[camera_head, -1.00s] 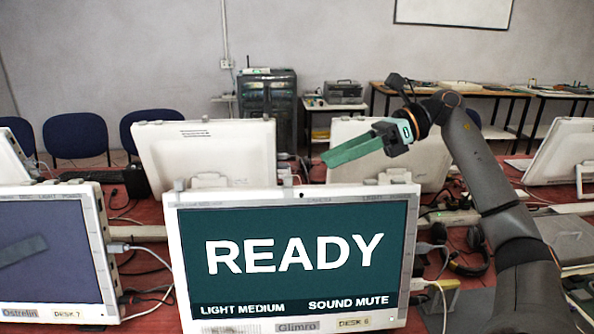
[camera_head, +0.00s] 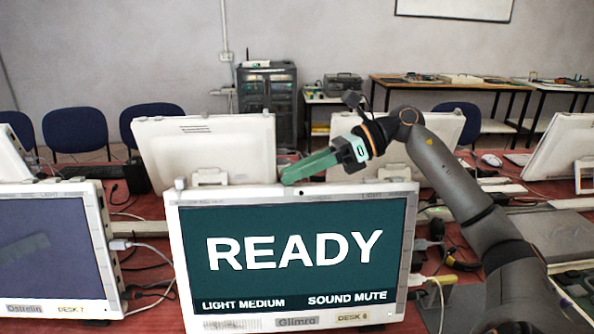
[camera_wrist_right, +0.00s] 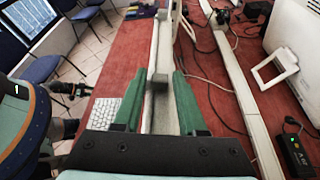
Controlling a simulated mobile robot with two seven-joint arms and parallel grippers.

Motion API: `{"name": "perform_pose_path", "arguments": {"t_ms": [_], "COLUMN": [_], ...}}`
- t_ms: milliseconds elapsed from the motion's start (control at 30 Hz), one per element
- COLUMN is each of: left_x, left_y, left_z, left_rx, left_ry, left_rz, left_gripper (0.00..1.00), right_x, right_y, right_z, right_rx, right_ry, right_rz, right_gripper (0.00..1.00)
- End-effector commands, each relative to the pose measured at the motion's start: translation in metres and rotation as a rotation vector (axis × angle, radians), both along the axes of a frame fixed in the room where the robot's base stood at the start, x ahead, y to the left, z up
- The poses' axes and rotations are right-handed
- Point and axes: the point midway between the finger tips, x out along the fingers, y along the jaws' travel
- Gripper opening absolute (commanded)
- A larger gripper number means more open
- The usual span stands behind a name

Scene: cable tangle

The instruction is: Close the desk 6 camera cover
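The desk 6 monitor (camera_head: 295,321) stands in the front centre, its lit screen reading READY. A small dark camera spot shows in the middle of its top bezel. I cannot make out the cover's position in the head view, where my fingertips are close behind this spot. My right gripper (camera_head: 286,178), with long green fingers, points left and down just above the monitor's top edge. In the right wrist view the gripper (camera_wrist_right: 159,74) is open, and a small grey block (camera_wrist_right: 158,79) on a pale strip lies between the fingertips; it may be the cover. My left gripper is out of view.
The desk 7 monitor (camera_head: 105,262) stands to the left. White monitors seen from behind (camera_head: 215,150) stand in the row beyond. Cables lie on the red desk between the rows. A keyboard (camera_wrist_right: 103,112) shows in the right wrist view.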

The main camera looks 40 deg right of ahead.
Motion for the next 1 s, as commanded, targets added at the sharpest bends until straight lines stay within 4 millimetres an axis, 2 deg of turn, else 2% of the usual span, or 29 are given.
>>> {"name": "perform_pose_path", "arguments": {"t_ms": [33, 333, 1000], "left_x": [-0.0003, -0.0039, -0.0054], "left_y": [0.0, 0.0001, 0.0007], "left_z": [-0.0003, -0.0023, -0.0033], "left_rx": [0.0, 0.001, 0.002], "left_ry": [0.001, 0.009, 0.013], "left_rz": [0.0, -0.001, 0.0], "left_gripper": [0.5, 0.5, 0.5], "right_x": [0.0, -0.0001, -0.0001], "right_y": [-0.0002, -0.0003, -0.0003], "right_z": [0.0001, 0.0001, 0.0002], "right_rx": [0.0, 0.0, 0.0], "right_ry": [0.0, 0.0, 0.0], "right_rz": [0.0, 0.0, -0.001], "right_gripper": [0.34, 0.0, 0.0]}}
